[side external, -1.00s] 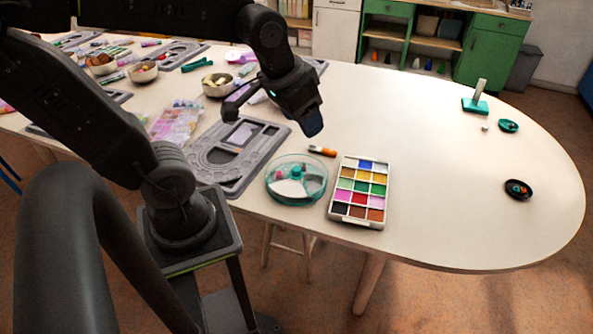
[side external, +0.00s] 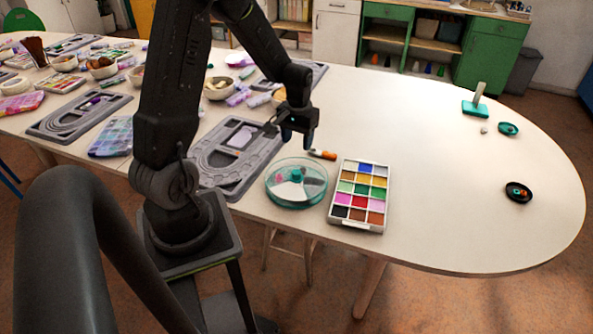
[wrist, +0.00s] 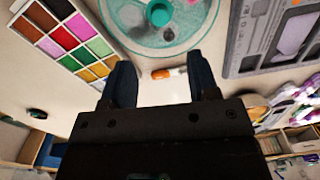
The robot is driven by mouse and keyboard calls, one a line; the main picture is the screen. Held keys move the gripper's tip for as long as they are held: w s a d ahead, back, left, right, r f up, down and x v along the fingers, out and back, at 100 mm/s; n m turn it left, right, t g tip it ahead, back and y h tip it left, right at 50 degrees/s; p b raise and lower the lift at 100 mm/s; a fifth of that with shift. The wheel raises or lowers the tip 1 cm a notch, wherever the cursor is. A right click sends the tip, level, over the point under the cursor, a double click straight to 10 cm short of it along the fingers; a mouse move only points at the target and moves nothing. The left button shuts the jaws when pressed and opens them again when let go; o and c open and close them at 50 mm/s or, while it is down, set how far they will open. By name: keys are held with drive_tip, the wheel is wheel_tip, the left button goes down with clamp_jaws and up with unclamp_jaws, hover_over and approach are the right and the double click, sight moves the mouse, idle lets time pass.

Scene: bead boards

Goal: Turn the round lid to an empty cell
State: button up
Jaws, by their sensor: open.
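The round container with a clear lid (side external: 312,177) and a teal knob (side external: 296,175) stands on the table in front of my arm. Under the lid I see white cells and some pink and grey contents; which cell lies under the lid's opening I cannot tell. In the wrist view the round lid (wrist: 185,40) is at the top, cut off by the frame edge, with its teal knob (wrist: 159,13). My gripper (side external: 298,142) is open and empty, above the table just behind the container. Its two dark fingers also show in the wrist view (wrist: 163,88).
A paint box (side external: 360,195) with several coloured squares lies right of the container. A grey bead board (side external: 262,163) lies to its left. An orange-and-white tube (side external: 322,154) lies behind it.

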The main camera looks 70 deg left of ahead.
sight(297, 172)
wheel_tip(297, 172, down, 12)
drive_tip(key=shift+r, duration=0.2)
clamp_jaws()
idle(0.6)
